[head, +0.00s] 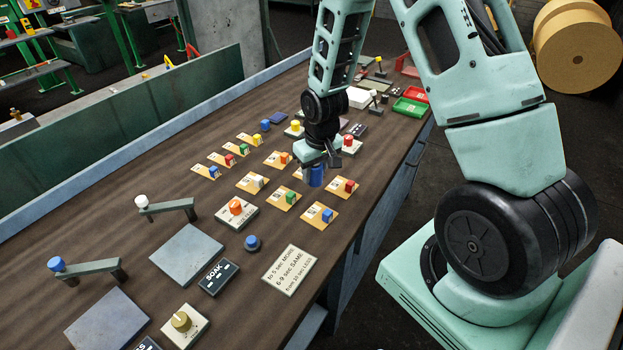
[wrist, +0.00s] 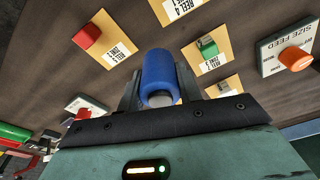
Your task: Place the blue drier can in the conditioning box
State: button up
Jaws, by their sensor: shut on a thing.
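The blue drier can (head: 316,177) is an upright-looking blue cylinder under my gripper (head: 318,163), above the wooden bench among yellow cards. In the wrist view the blue can (wrist: 158,72) sits between the two dark fingers of my gripper (wrist: 160,88), with a pale end towards the camera. My gripper is shut on it. I cannot tell for sure which container is the conditioning box. A white box (head: 358,98), a green tray (head: 410,107) and a red tray (head: 415,94) stand at the bench's far end.
Yellow cards with small coloured blocks, such as a red block (wrist: 87,36) and a green block (wrist: 207,47), lie around and below the can. Grey plates (head: 187,252), levers (head: 168,208) and a sign (head: 290,270) fill the near bench. The left bench strip is clear.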

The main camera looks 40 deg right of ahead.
aim_at(315, 182)
jog(key=shift+f+p, duration=0.3)
jog(key=shift+f, duration=1.6)
jog(key=shift+f, duration=0.15)
jog(key=o, duration=1.1)
